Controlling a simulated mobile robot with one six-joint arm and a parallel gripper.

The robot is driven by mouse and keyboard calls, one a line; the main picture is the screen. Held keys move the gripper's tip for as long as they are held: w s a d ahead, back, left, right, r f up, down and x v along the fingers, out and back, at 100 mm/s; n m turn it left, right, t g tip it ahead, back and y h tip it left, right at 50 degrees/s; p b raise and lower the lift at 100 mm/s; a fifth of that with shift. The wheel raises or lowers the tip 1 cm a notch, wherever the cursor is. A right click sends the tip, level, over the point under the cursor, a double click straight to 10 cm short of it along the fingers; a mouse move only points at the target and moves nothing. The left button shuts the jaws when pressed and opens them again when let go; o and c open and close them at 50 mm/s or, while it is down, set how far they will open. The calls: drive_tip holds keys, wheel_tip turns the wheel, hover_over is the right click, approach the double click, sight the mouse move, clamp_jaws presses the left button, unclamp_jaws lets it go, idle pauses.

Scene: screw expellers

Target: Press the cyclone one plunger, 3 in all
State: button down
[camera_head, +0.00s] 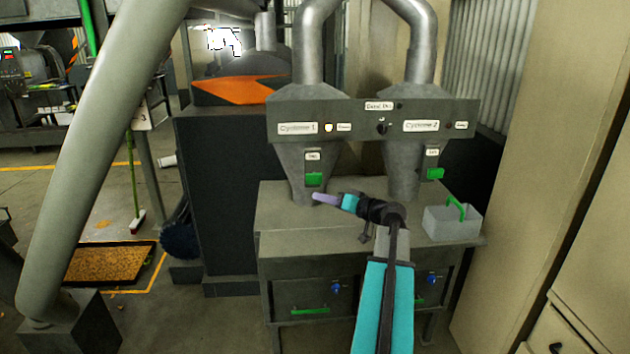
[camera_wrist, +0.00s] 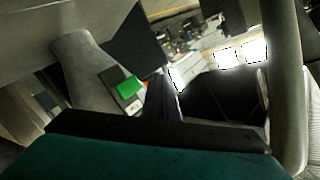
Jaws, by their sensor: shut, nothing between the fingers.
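The cyclone one cone (camera_head: 300,160) is the left of two grey metal cones, under a panel plate marked Cyclone 1 (camera_head: 297,128). A green block (camera_head: 314,180), which looks like its plunger, sits low on its front; it also shows in the wrist view (camera_wrist: 130,87). My gripper (camera_head: 318,198) has its lilac fingertips just below this green block, close to the cone's lower end. I cannot tell whether they touch the cone. The fingers are shut and hold nothing. In the wrist view my gripper (camera_wrist: 165,90) is dark, just right of the green block.
The cyclone two cone (camera_head: 405,165) with its own green block (camera_head: 435,174) stands to the right. A grey bin with a green handle (camera_head: 452,221) sits on the table's (camera_head: 285,225) right end. The control panel (camera_head: 375,110) hangs above. A dark cabinet (camera_head: 225,190) stands left.

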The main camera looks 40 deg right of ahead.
sight(314, 179)
drive_tip(key=shift+w+d, duration=0.1)
drive_tip(key=shift+w, duration=0.05)
drive_tip(key=w+d+p, duration=0.1)
drive_tip(key=w+d, duration=0.4)
drive_tip(key=w, duration=0.1)
drive_tip(key=shift+w+d, duration=0.25)
idle(0.7)
